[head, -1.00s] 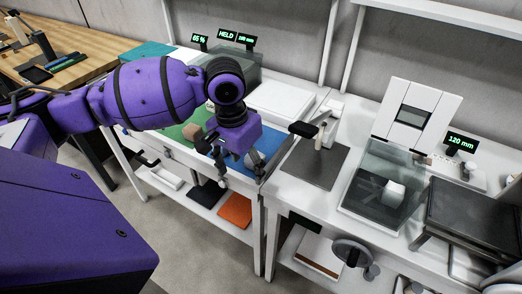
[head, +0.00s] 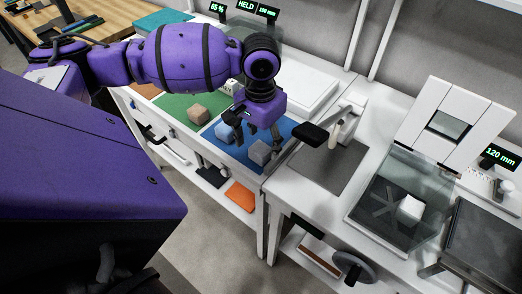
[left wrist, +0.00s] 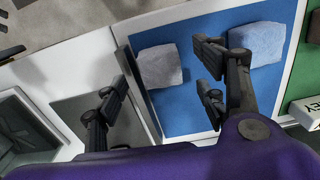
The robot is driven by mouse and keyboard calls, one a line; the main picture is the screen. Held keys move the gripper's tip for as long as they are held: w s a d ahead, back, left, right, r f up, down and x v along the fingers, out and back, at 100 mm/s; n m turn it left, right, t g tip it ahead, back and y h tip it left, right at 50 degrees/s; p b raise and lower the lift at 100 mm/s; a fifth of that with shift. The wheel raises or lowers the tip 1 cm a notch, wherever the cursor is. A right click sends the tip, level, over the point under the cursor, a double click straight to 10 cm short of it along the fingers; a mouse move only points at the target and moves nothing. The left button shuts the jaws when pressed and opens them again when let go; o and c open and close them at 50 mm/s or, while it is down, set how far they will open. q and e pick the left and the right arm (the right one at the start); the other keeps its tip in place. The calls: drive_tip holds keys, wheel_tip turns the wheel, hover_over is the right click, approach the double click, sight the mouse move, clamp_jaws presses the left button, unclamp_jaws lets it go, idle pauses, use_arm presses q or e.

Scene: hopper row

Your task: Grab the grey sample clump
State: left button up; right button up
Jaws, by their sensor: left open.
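The grey sample clump (head: 259,152) is a rough grey block on the right part of the blue mat (head: 247,166). A pale blue clump (head: 225,133) lies to its left on the same mat. My left gripper (head: 263,137) is open and empty above the mat, just behind the grey clump. In the left wrist view the grey clump (left wrist: 160,66) shows between the spread fingers of my left gripper (left wrist: 158,92), and the blue clump (left wrist: 262,40) is partly behind the right finger. I see no contact with the grey clump. My right gripper is not in view.
A tan block (head: 198,113) sits on a green mat (head: 181,105) to the left. A black-ended lever (head: 310,133) stands over a dark plate (head: 330,165) at the right. Further right, a clear-sided box (head: 372,225) holds a white block (head: 410,209).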

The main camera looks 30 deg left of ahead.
use_arm(q)
drive_tip(key=shift+f, duration=0.55)
drive_tip(key=c, duration=1)
drive_tip(key=shift+r, duration=0.1)
drive_tip(key=shift+c, duration=0.2)
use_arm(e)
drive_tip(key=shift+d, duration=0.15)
